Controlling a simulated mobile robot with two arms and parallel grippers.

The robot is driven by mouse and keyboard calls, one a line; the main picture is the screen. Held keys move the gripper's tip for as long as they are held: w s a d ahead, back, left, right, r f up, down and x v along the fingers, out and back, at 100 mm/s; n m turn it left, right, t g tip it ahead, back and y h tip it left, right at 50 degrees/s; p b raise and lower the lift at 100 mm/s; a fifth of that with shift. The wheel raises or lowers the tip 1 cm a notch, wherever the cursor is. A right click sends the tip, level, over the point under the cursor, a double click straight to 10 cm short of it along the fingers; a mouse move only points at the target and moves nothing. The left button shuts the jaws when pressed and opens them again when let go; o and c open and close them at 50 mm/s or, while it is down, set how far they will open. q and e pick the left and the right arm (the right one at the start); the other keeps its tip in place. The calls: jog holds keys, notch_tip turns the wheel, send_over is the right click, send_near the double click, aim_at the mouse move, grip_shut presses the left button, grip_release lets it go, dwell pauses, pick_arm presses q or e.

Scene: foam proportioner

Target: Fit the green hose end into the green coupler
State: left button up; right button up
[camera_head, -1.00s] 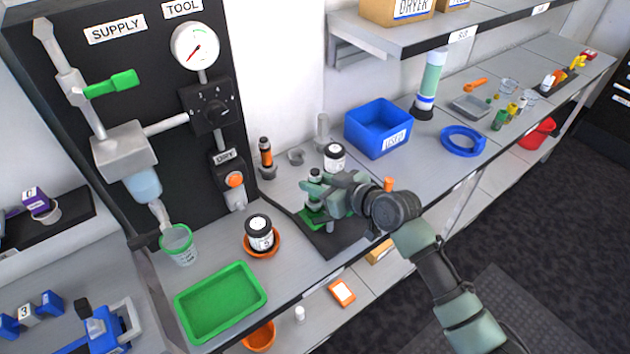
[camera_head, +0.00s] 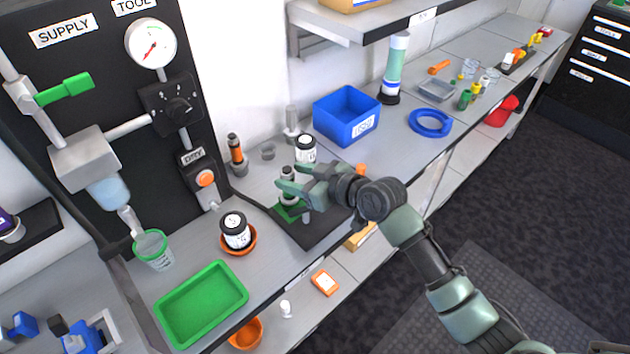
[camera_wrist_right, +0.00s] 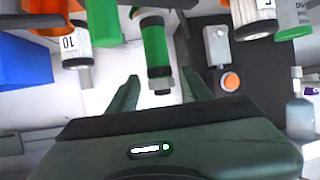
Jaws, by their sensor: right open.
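My right gripper (camera_head: 291,181) is open over the dark mat on the bench. Its fingers are at either side of a small upright part with a dark top (camera_head: 288,172). A green base (camera_head: 289,211) shows below it on the mat. In the right wrist view, the open fingers (camera_wrist_right: 160,92) stand apart, and a green cylinder with black bands (camera_wrist_right: 156,45) lies between and beyond them, with clear gaps at both sides. I cannot tell which green part is the hose end and which the coupler; fingers hide part of them. My left gripper is not in view.
A black-lidded white jar (camera_head: 305,149) stands just behind the gripper, and an orange-black fitting (camera_head: 236,155) to its left. A jar in an orange dish (camera_head: 236,232), a green tray (camera_head: 202,303) and a blue bin (camera_head: 347,114) are nearby.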

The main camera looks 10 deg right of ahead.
jog(key=b+v, duration=0.1)
jog(key=v, duration=0.8)
jog(key=shift+s+r, duration=0.15)
jog(key=shift+d, duration=0.1)
